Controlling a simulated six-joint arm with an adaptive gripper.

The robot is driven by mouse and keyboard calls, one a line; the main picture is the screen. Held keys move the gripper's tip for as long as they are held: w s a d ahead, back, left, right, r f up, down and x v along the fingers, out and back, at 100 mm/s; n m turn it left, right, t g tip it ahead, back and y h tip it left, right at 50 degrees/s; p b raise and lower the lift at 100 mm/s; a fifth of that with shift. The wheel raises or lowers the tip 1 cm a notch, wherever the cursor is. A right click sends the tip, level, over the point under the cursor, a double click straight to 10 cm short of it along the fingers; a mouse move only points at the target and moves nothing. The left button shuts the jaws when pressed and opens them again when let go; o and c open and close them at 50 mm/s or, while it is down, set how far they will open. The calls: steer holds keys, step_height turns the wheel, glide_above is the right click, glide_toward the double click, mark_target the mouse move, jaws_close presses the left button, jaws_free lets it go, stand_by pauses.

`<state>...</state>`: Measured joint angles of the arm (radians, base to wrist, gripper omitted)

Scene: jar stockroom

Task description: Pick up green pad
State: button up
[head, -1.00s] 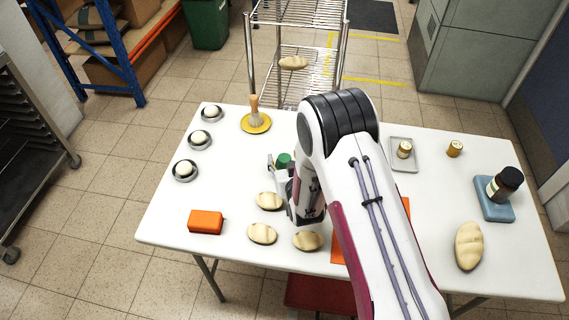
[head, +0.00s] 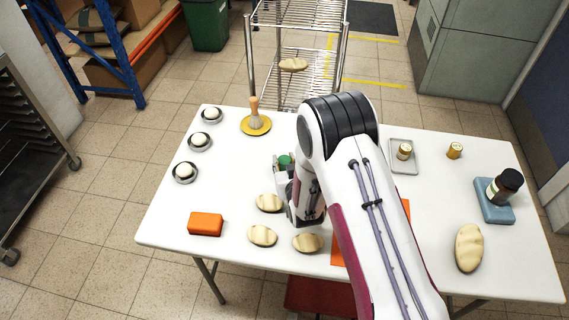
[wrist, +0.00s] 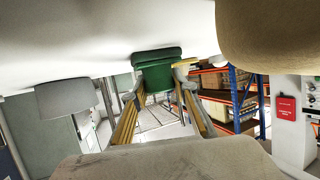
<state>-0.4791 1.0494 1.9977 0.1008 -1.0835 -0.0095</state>
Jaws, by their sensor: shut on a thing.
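The green pad (head: 285,161) is a small dark green block on the white table, partly hidden behind my gripper in the head view. In the wrist view the pad (wrist: 158,70) sits between the two fingertips, with a finger at each side. My gripper (head: 284,168) is shut on the pad. Its fingers also show in the wrist view (wrist: 158,88). Whether the pad is clear of the table top is hard to tell.
Tan loaves (head: 268,203) lie close in front of my gripper. An orange block (head: 206,223) is at front left. A brush on a yellow plate (head: 264,127) stands behind left. Several small round dishes (head: 199,140) line the left side. A grey tray (head: 404,166) is right of my arm.

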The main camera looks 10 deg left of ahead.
mark_target(285, 159)
steer(key=shift+r, duration=0.1)
steer(key=shift+r, duration=4.9)
steer(key=shift+d, duration=0.1)
